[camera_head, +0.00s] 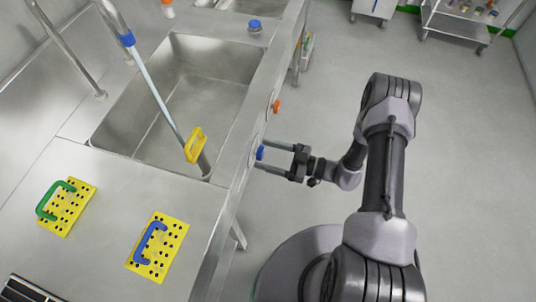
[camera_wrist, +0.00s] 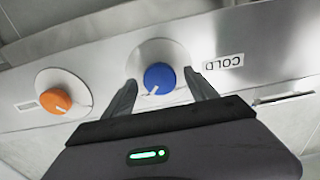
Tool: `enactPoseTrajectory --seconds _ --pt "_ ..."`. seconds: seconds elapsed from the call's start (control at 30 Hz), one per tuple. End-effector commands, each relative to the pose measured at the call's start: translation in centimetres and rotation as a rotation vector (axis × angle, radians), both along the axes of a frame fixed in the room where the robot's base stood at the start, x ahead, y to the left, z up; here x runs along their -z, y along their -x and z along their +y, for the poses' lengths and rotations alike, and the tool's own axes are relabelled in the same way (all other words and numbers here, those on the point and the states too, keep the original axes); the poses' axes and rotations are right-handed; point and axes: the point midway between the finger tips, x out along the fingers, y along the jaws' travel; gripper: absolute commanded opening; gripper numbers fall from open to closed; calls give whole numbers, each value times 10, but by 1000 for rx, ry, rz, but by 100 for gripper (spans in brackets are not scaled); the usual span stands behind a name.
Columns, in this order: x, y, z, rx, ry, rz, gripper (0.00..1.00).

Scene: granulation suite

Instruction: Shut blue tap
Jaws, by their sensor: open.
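The blue tap (camera_wrist: 160,78) is a round knob with a white pointer mark on a white disc, set in the steel front panel. A label reading COLD is beside it, upside down in the wrist view. It also shows on the sink's front edge in the head view (camera_head: 260,152). My gripper (camera_wrist: 163,100) is open, with one finger on each side of the blue knob. I cannot tell whether the fingers touch it. In the head view, my gripper (camera_head: 271,157) reaches the panel from the right.
An orange knob (camera_wrist: 56,100) is on the same panel, left of the blue one. Two yellow perforated plates, with green (camera_head: 52,198) and blue (camera_head: 148,243) handles, lie on the counter. Open floor is right.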

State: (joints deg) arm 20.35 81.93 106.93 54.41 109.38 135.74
Motion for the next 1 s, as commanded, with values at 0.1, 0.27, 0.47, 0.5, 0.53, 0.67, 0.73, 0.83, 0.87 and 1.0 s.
enactPoseTrajectory --seconds 0.1,0.27,0.47,0.5,0.53,0.67,0.73,0.83,0.87,1.0 --pt "0 0 0 0 0 0 67" --pt "0 0 0 0 0 0 51" --pt "0 0 0 0 0 0 12" --pt "0 0 0 0 0 0 4" --pt "0 0 0 0 0 0 4" --pt "0 0 0 -1 3 -8 4" --pt "0 0 0 -1 8 -22 4" --pt "0 0 0 -1 21 -56 4" --pt "0 0 0 -1 25 -70 4" --pt "0 0 0 -1 58 -159 4"
